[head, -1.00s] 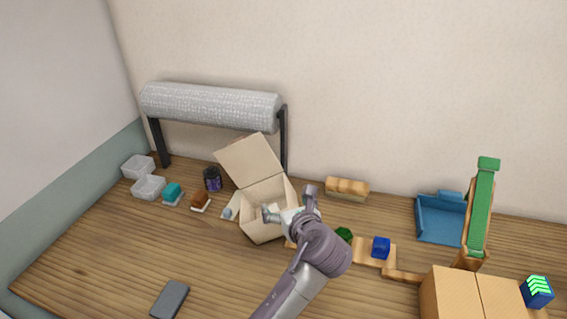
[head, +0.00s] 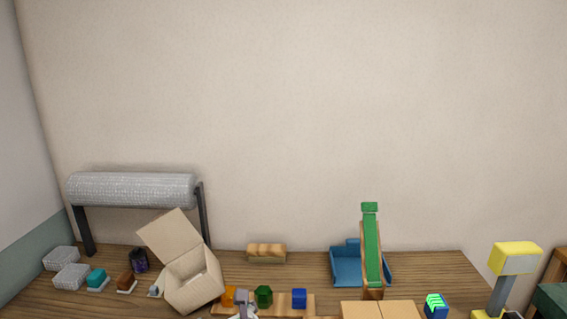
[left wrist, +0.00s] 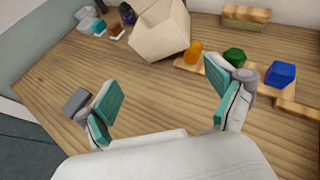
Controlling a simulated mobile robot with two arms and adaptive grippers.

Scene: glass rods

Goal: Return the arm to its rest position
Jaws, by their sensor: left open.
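My left gripper (left wrist: 163,92) is open, with its two teal-padded fingers spread wide and only bare wooden table between them. In the head view only a small grey part of the left gripper (head: 243,309) shows at the bottom edge. The open cardboard box (head: 193,281) stands beyond it to the left, apart from the fingers in the left wrist view. My right gripper is in neither current view.
Orange (head: 228,296), green (head: 264,296) and blue (head: 299,298) blocks sit on a wooden board close ahead. A roll on a stand (head: 132,189), a green slide (head: 371,243) and a yellow-topped stand (head: 515,258) are around. A dark phone-like slab (left wrist: 76,101) lies left on the table.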

